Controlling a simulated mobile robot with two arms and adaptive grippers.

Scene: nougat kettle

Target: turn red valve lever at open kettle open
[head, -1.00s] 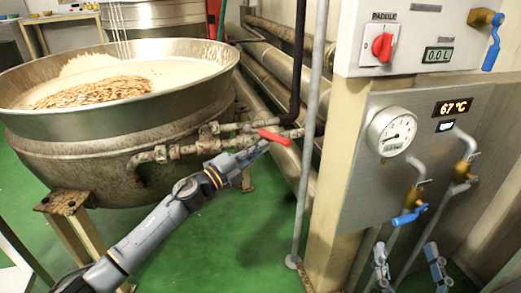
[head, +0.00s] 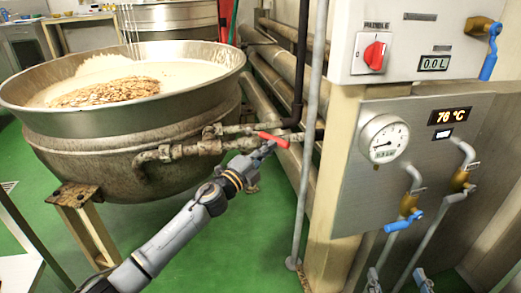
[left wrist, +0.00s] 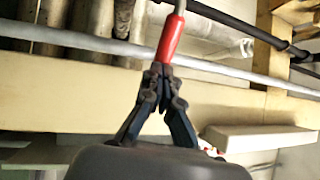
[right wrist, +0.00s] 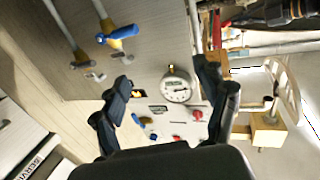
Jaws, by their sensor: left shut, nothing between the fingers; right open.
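The open kettle (head: 100,135) stands at the left of the head view, filled with a pale mass and a brown heap. The red valve lever (head: 272,139) sits on the pipework at its right side, slanting down to the right. My left gripper (head: 268,148) is just below the lever's free end. In the left wrist view the lever (left wrist: 171,38) reaches down to the tips of my shut left fingers (left wrist: 163,75); nothing is held between them, and I cannot tell whether they touch it. My right gripper (right wrist: 165,78) is open and empty; its fingers show at the head view's bottom edge (head: 398,281).
A control panel (head: 350,170) at the right carries a red knob (head: 375,56), a dial gauge (head: 384,138) and blue-handled valves (head: 404,221). A thin grey upright pipe (head: 312,120) stands between lever and panel. Green floor (head: 240,235) is free below.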

